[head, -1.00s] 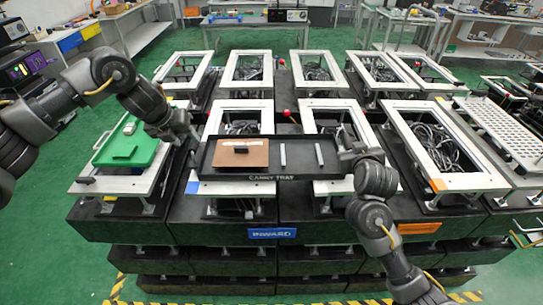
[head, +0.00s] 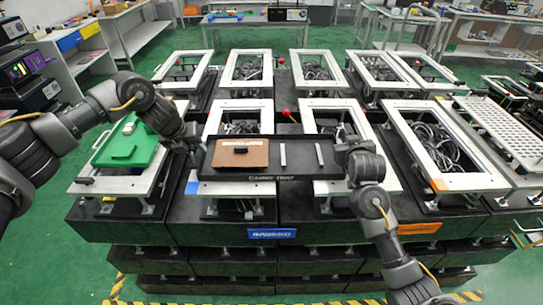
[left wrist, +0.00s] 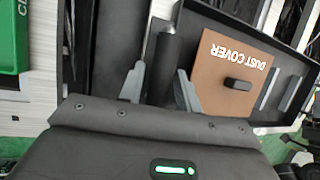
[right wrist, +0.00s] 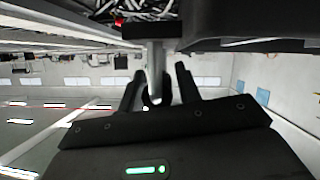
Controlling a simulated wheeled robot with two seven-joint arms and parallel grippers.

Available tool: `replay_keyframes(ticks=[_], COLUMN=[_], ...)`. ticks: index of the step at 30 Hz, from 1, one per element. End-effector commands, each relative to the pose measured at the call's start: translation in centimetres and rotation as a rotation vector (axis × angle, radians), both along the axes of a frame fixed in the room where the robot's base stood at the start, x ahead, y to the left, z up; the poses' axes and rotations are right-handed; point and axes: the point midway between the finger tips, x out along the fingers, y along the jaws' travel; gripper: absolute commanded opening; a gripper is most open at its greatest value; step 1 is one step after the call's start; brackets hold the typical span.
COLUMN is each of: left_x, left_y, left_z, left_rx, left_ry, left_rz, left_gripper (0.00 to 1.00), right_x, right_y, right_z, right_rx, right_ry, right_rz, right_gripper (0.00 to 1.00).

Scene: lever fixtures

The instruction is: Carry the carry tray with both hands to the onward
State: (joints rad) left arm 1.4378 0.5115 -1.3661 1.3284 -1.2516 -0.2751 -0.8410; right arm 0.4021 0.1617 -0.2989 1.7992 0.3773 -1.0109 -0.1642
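The black carry tray (head: 265,178) lies level over the middle white frames in the head view, its label on the front edge. It holds a brown dust cover (head: 242,153) with a small black knob and two grey bars (head: 283,153). My left gripper (head: 197,141) is at the tray's left end. In the left wrist view its open fingers (left wrist: 160,85) stand on either side of a dark handle. My right gripper (head: 344,154) is at the tray's right end. In the right wrist view its fingers (right wrist: 158,85) are apart, with a grey post between them. Contact is unclear.
A blue sign (head: 272,233) and an orange sign (head: 419,228) are on the front of the black bench. A green tray (head: 128,145) lies on the left frame. Red-ball levers (head: 286,112) stand behind the carry tray. The right frame (head: 470,182) is empty of trays.

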Motion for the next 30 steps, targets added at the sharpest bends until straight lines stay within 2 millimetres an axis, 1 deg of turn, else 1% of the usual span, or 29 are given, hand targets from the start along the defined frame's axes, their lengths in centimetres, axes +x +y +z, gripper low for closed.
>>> replay_keyframes(ticks=[1,7,17,23,26,30], left_x=[0.0,0.0,0.0,0.1,0.1,0.1], left_y=[0.0,0.0,0.0,0.0,0.0,0.0], left_z=[0.0,0.0,0.1,0.4,0.9,2.0], left_rx=[0.0,0.0,-0.001,-0.002,-0.002,-0.002], left_ry=[0.0,0.0,-0.001,-0.003,-0.003,-0.003], left_rz=[0.0,0.0,0.0,0.0,0.0,0.0], left_gripper=[0.27,0.01,0.0,0.0,0.0,0.0], right_x=[0.0,0.0,0.0,0.0,0.0,0.0], right_y=[0.0,0.0,0.0,0.0,0.0,0.0], right_z=[0.0,0.0,0.0,0.4,0.8,1.9], right_rx=[0.0,0.0,0.0,0.0,0.0,0.0], right_ry=[0.0,0.0,0.0,-0.003,-0.003,-0.003], right_rz=[0.0,0.0,0.0,-0.001,-0.001,-0.001], right_gripper=[0.27,0.01,0.0,0.0,0.0,0.0])
